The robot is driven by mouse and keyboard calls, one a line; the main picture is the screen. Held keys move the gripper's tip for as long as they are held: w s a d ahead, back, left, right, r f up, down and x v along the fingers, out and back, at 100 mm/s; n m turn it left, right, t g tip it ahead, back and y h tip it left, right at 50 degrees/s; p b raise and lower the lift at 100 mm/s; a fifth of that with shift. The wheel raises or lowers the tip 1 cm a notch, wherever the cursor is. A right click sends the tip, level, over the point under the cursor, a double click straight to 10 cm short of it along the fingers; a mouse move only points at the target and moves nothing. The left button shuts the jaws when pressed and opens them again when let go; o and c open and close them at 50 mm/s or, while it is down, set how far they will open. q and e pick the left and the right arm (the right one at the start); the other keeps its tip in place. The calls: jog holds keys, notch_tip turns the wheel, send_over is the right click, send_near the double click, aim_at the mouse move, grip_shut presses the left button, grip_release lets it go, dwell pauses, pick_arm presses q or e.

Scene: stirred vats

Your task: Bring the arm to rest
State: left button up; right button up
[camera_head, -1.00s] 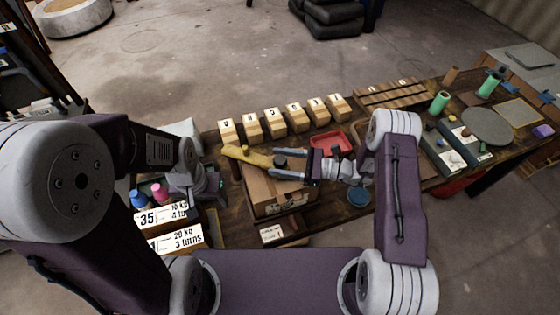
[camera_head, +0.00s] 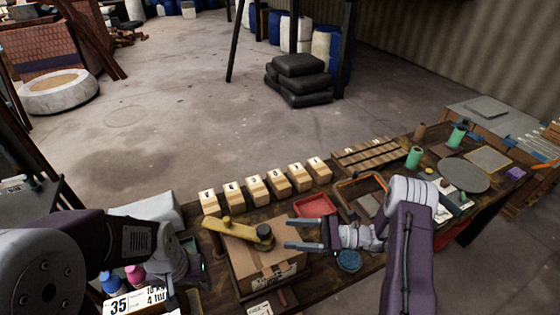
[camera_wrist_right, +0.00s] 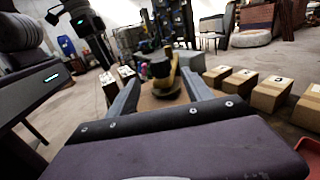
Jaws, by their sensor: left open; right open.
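My right gripper (camera_head: 289,234) is open and empty above the right part of a cardboard box (camera_head: 268,257). Its fingertips point left, a little to the right of the dark round end of a yellow tool (camera_head: 232,229) lying on the box. In the right wrist view the yellow tool (camera_wrist_right: 174,80) shows beyond and between the spread fingers, apart from them. My left gripper (camera_head: 198,266) is low at the left, over the table's left end by the pink and blue bottles; its fingers are hard to make out.
Several numbered blocks (camera_head: 254,189) stand along the table's back edge. A red tray (camera_head: 315,205) and a blue round lid (camera_head: 349,261) lie close to my right gripper. Green cylinders (camera_head: 414,158) and a grey disc (camera_head: 461,175) sit farther right.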

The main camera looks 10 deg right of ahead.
jog(key=shift+a, duration=0.15)
jog(key=s+a+r+n+g+h, duration=0.4)
jog(key=s+a+r+n+g, duration=0.3)
jog(key=r+n, duration=0.25)
jog(key=s+d+f+n+h, duration=0.4)
jog(key=s+d+n+h, duration=0.2)
jog(key=s+h, duration=0.4)
jog(key=w+d+f+n+t+h, duration=0.1)
jog(key=w+d+f+n+t, duration=0.1)
jog(key=d, duration=0.2)
jog(key=w+d+f+n+t+h, duration=0.1)
jog(key=w+d+n+t+h, duration=0.1)
jog(key=d, duration=0.3)
jog(key=shift+d+f+t, duration=0.25)
jog(key=shift+f+t, duration=0.1)
jog(key=shift+t, duration=0.05)
